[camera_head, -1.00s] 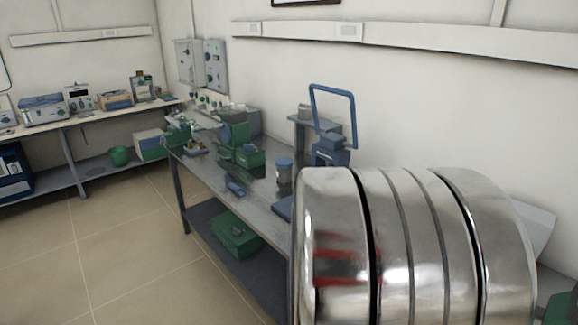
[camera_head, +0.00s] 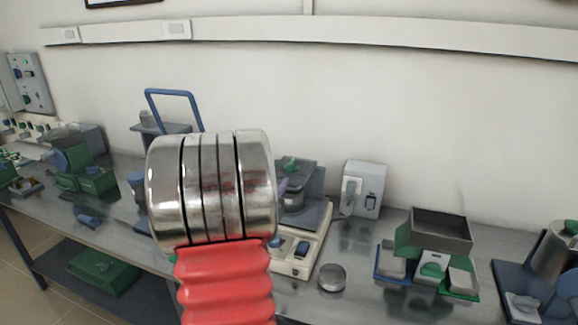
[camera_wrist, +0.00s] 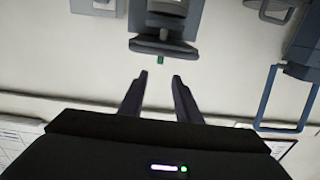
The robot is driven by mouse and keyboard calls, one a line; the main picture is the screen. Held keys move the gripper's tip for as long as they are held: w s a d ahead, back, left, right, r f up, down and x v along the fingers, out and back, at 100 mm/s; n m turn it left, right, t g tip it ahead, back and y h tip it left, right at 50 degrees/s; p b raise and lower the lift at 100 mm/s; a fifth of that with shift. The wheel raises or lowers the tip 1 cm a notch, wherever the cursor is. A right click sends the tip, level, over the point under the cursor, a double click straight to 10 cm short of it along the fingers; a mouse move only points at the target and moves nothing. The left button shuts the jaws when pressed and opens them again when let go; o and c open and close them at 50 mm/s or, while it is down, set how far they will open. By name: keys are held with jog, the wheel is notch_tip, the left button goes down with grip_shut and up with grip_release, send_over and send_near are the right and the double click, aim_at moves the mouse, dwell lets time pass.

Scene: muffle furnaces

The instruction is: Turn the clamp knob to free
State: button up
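I cannot tell for sure which part is the clamp knob. In the head view, a bench device with a pale base (camera_head: 312,248) and a grey upper body (camera_head: 297,172) stands just right of my arm, and my arm hides its left part. A small green part shows on its top. In the wrist view, my gripper (camera_wrist: 160,75) is open, its two dark fingers apart with nothing between them. Ahead of the fingertips is a grey device (camera_wrist: 165,20) with a dark crosswise plate and a small green piece (camera_wrist: 160,60), apart from the fingers.
A blue frame (camera_head: 174,94) stands behind and left of my arm; it also shows in the wrist view (camera_wrist: 262,98). A grey box (camera_head: 363,190), a round metal weight (camera_head: 331,277) and a tray stand (camera_head: 440,232) are to the right. Green machines (camera_head: 92,180) stand left on the bench.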

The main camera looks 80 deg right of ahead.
aim_at(289, 166)
jog(key=d, duration=0.9)
jog(key=s+d, duration=0.1)
jog(key=d, duration=0.3)
jog(key=shift+d, duration=0.15)
grip_shut()
